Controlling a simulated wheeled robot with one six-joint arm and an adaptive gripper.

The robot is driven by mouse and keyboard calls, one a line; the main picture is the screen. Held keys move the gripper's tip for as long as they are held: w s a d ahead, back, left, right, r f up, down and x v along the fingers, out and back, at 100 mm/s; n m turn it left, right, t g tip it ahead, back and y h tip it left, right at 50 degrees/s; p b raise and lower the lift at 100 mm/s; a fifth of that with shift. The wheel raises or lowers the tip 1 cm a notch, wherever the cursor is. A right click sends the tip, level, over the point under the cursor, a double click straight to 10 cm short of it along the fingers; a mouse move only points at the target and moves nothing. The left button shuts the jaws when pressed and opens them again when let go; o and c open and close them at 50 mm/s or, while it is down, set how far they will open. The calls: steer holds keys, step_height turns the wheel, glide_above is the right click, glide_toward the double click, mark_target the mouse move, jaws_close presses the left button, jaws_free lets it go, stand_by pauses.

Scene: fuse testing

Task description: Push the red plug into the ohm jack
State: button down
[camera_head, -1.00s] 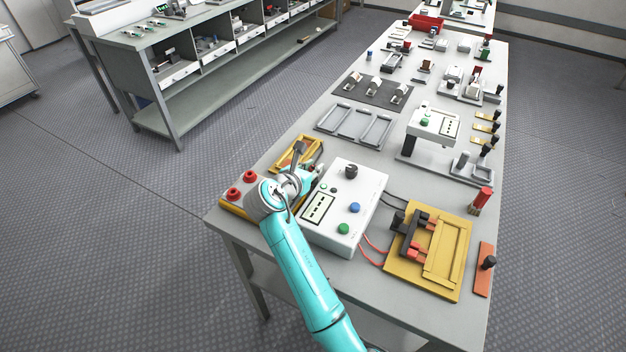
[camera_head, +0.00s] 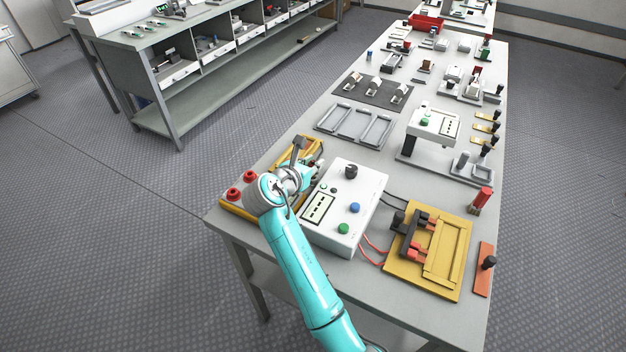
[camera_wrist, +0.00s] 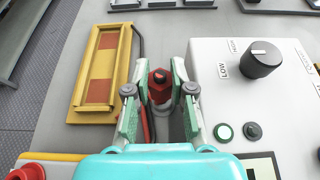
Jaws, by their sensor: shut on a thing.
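In the wrist view, my gripper (camera_wrist: 159,78) is shut on the red plug (camera_wrist: 159,92), which sits between the two fingers with its dark tip showing. A red lead runs down beside the left finger. In the head view, my gripper (camera_head: 314,172) is just left of the white tester box (camera_head: 338,228), and my wrist hides the plug there. The tester box (camera_wrist: 240,90) is on the right in the wrist view, with a black LOW/HIGH knob. I cannot make out the ohm jack or tell whether the plug touches anything.
A yellow tray with orange-brown pads (camera_wrist: 98,75) lies left of my gripper. A yellow block with red buttons (camera_head: 232,206) is at the near left table edge. A yellow fixture with red and black clamps (camera_head: 440,250) lies right of the box.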

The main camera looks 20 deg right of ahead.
mark_target(312, 165)
steer(key=shift+r, duration=1.55)
steer(key=shift+a+r, duration=0.1)
